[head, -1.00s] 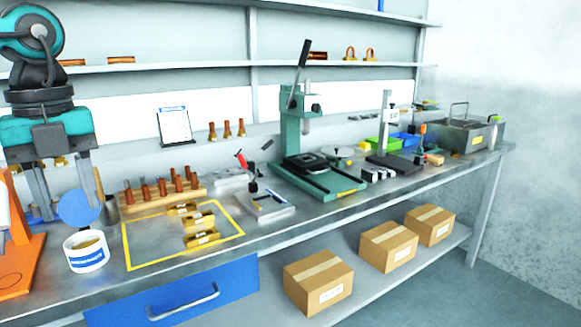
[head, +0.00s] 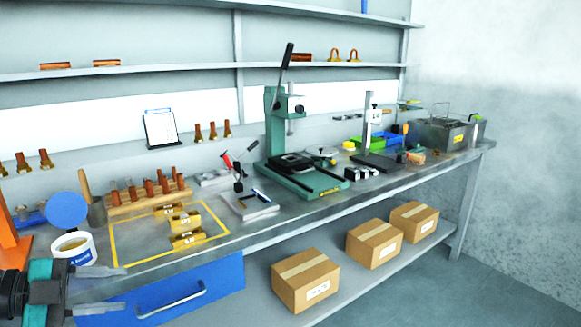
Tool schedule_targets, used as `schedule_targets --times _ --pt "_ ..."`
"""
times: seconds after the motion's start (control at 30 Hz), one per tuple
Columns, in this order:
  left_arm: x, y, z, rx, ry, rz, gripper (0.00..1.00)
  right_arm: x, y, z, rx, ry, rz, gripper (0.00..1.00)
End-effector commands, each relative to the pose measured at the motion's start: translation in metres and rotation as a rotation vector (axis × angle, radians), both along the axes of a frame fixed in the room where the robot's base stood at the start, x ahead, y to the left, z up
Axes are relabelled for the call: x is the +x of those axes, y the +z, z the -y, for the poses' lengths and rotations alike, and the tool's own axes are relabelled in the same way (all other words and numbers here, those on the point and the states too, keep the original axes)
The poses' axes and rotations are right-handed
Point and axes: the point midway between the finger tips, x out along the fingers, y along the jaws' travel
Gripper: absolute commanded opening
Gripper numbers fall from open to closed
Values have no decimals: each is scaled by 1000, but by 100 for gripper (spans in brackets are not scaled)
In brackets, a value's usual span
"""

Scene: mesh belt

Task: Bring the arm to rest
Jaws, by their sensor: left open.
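My left gripper (head: 121,290) is at the lower left, in front of the bench edge and drawer. Its two grey fingers point to the right, spread apart with nothing between them. A white tub (head: 83,257) with a blue label stands on the bench just above and behind it. Several brass blocks (head: 186,240) lie close together inside a yellow outlined area (head: 135,258) on the bench. My right gripper is not in the picture.
A blue drawer (head: 215,284) lies right of the gripper. A blue disc (head: 67,210), a wooden rack (head: 125,207) of copper pieces and a green press (head: 275,135) stand on the bench (head: 330,207). Cardboard boxes (head: 306,284) sit on the lower shelf.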

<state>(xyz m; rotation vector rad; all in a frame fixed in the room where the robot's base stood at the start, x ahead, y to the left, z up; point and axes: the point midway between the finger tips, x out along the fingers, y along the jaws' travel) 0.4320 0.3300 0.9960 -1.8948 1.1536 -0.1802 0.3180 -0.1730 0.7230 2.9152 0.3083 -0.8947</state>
Motion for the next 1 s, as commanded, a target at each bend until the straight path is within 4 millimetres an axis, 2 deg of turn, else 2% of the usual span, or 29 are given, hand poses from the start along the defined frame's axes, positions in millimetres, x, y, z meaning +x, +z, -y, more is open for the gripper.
schedule_targets --times 0.1,0.23,0.37,0.47,0.6,0.7,0.8,0.9,1.0 --pt "-3 -36 -1 -157 187 10 45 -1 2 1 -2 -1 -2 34" --pt "-10 -79 0 -279 400 -18 45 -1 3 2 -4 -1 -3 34" --pt "-24 -126 10 -373 609 -94 45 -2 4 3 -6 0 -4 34" --pt "-41 -164 26 -425 757 -184 45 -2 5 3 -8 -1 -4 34" --pt "-68 -212 62 -480 928 -352 45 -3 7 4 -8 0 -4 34" --pt "-87 -237 94 -505 1010 -480 45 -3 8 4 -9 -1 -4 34" --pt "-103 -252 123 -520 1056 -585 45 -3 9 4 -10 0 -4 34" --pt "-112 -260 143 -527 1076 -654 45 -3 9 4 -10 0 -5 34" --pt "-116 -263 152 -530 1084 -689 45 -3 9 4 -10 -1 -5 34"
